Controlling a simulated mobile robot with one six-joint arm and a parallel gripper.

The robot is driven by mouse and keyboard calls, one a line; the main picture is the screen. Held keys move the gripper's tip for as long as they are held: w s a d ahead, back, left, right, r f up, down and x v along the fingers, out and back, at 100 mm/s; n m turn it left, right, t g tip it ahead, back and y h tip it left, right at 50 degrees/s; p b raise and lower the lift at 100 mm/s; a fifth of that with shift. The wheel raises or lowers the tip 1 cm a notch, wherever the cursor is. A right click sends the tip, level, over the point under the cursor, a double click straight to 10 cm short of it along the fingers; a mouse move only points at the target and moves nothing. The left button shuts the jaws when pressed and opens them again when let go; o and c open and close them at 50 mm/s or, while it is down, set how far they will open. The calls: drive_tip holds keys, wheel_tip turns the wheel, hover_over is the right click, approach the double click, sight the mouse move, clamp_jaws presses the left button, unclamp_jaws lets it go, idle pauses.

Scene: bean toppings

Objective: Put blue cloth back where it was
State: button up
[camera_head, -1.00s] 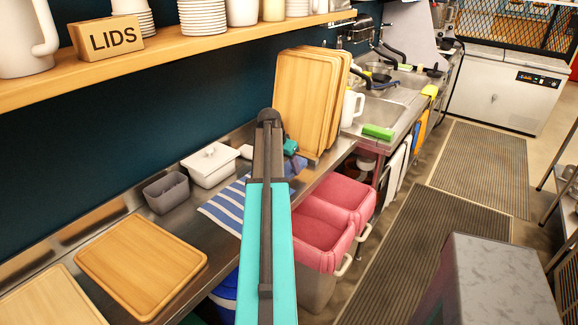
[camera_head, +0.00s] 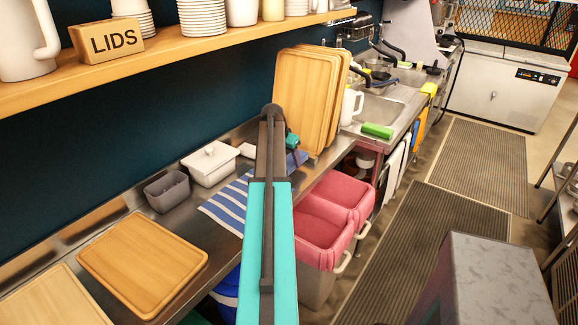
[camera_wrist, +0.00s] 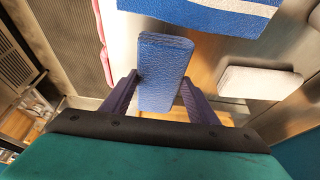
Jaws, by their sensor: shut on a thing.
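The blue cloth (camera_wrist: 163,75) is a folded, textured blue block in the wrist view. My gripper (camera_wrist: 160,88) is shut on it, with one dark finger against each side. The cloth's far end points towards a blue and white striped mat (camera_wrist: 208,14). In the head view the striped mat (camera_head: 228,203) lies on the steel counter, partly behind my arm. My gripper's end is mostly hidden behind my arm there. A blue patch shows just right of the arm, but I cannot tell whether it is the held cloth or the mat.
A white folded pad (camera_wrist: 258,83) lies on the counter. Upright cutting boards (camera_head: 303,95) stand behind my gripper. Red-lined bins (camera_head: 325,222) are below the counter edge.

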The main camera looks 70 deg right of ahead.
drive_tip(key=shift+f+p, duration=0.65)
drive_tip(key=shift+f, duration=1.1)
drive_tip(key=shift+f, duration=0.2)
drive_tip(key=o, duration=1.1)
drive_tip(key=shift+r, duration=0.1)
drive_tip(key=shift+r, duration=0.15)
drive_tip(key=shift+b+v, duration=1.45)
drive_tip(key=shift+v, duration=4.5)
drive_tip(key=shift+r, duration=0.1)
